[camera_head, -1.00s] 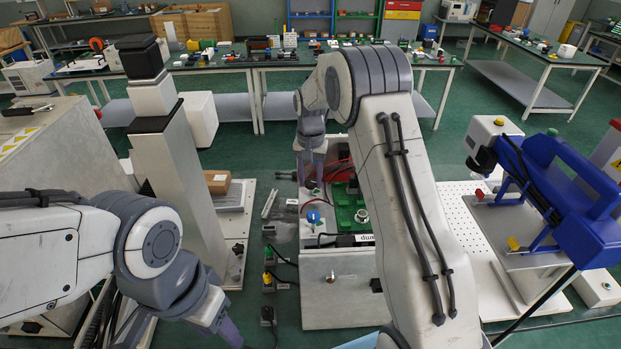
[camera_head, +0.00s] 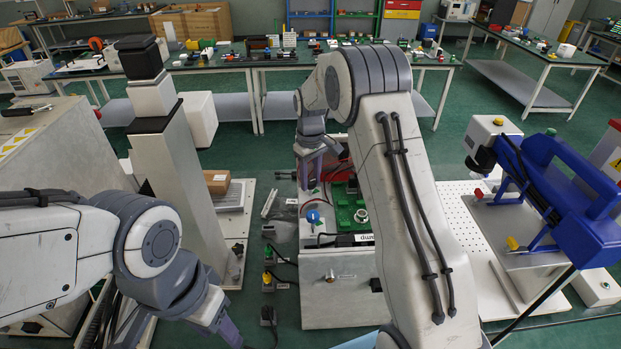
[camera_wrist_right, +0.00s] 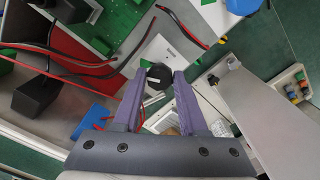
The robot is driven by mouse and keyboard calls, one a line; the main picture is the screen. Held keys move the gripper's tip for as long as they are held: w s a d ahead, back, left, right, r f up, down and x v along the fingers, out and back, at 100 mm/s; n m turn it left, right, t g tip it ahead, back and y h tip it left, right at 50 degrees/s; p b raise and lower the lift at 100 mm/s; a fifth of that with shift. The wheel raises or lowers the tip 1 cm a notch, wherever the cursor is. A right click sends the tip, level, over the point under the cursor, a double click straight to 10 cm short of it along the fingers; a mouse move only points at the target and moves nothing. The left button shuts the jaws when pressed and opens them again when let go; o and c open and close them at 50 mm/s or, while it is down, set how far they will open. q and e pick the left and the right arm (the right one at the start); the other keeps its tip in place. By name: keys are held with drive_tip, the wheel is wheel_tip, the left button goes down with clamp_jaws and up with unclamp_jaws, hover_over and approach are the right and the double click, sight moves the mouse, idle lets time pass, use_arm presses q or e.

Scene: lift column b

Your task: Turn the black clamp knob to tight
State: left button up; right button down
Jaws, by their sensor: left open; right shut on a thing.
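The black clamp knob (camera_wrist_right: 159,76) shows in the right wrist view as a round dark cap with a pale pointer mark, above a white plate. My right gripper (camera_wrist_right: 160,74) is shut on it, with one purple finger on each side. In the head view my right gripper (camera_head: 314,178) points down at the back left of the white machine box (camera_head: 338,295), and the knob is hidden there. My left gripper (camera_head: 232,335) is open and empty at the lower left, away from the knob, its tips near the picture's bottom edge.
A blue knob (camera_head: 313,217) and a green board (camera_head: 346,208) sit on the machine near my right gripper. Red and black wires (camera_wrist_right: 85,62) run close to the fingers. A blue device (camera_head: 570,190) stands at the right.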

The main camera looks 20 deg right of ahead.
sight(311, 181)
drive_tip(key=shift+r+n, duration=0.1)
drive_tip(key=shift+n, duration=0.9)
drive_tip(key=shift+c, duration=2.2)
unclamp_jaws()
wheel_tip(311, 181, up, 10)
drive_tip(key=b, duration=0.2)
drive_tip(key=shift+r, duration=0.2)
